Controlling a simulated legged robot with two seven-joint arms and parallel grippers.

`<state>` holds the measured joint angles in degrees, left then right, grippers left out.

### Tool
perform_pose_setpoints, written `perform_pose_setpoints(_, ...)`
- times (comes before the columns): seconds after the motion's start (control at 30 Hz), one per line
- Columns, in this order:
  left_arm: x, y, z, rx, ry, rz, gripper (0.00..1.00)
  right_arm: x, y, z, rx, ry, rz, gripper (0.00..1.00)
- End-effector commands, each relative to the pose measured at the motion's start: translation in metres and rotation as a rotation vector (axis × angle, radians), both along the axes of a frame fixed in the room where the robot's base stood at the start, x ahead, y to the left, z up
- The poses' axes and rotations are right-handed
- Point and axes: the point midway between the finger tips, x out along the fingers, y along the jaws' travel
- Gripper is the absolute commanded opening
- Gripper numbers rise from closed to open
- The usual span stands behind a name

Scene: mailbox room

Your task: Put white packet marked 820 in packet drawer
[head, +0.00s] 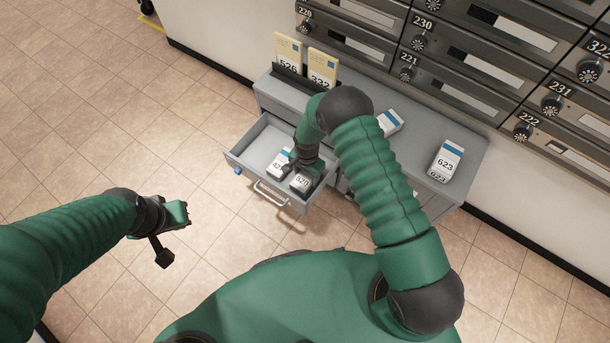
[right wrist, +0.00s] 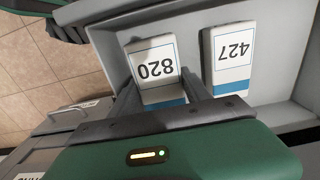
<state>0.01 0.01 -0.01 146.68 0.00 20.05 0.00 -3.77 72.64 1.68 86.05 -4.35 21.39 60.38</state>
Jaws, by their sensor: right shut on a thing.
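The white packet marked 820 (head: 301,183) has a blue band and is inside the open grey packet drawer (head: 262,148), near its front. My right gripper (right wrist: 160,85) is shut on it, with a finger on either side of the packet in the right wrist view (right wrist: 154,61). I cannot tell whether the packet touches the drawer floor. Another white packet, marked 427 (right wrist: 232,55), lies beside it in the drawer. My left gripper (head: 173,232) is empty over the floor at the left; its finger opening is unclear.
The grey cabinet top (head: 412,165) bears a packet marked 623 (head: 446,160) and another white packet (head: 389,122), partly behind my right arm. Yellow envelopes (head: 288,52) stand in a dark holder at the back left. Numbered mailboxes (head: 470,60) line the wall.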

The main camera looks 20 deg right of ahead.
Motion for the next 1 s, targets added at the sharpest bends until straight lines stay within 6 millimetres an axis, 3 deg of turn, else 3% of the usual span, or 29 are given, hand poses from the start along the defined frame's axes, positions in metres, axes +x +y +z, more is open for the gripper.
perform_pose_setpoints(0.13,0.000,0.000,-0.011,0.000,0.000,0.000,0.00,0.001,-0.001,-0.013,-0.001,-0.001,0.000,0.10)
perform_pose_setpoints(0.47,0.000,0.000,-0.011,0.000,0.000,0.000,0.00,0.002,-0.002,-0.014,-0.001,-0.001,0.000,0.10)
perform_pose_setpoints(0.5,0.000,0.000,-0.011,0.000,0.000,0.000,0.00,0.002,-0.002,-0.014,-0.001,-0.001,0.000,0.61)
perform_pose_setpoints(0.67,0.000,0.000,-0.011,0.000,0.000,0.000,0.00,0.002,-0.002,-0.014,-0.001,-0.001,0.000,0.81)
perform_pose_setpoints(0.9,0.000,0.000,-0.010,0.000,0.000,0.000,0.00,0.001,-0.003,-0.013,-0.002,0.002,0.000,0.81)
perform_pose_setpoints(1.0,0.000,0.000,-0.005,0.000,0.000,0.000,0.00,0.001,-0.003,-0.003,-0.002,0.002,0.000,0.81)
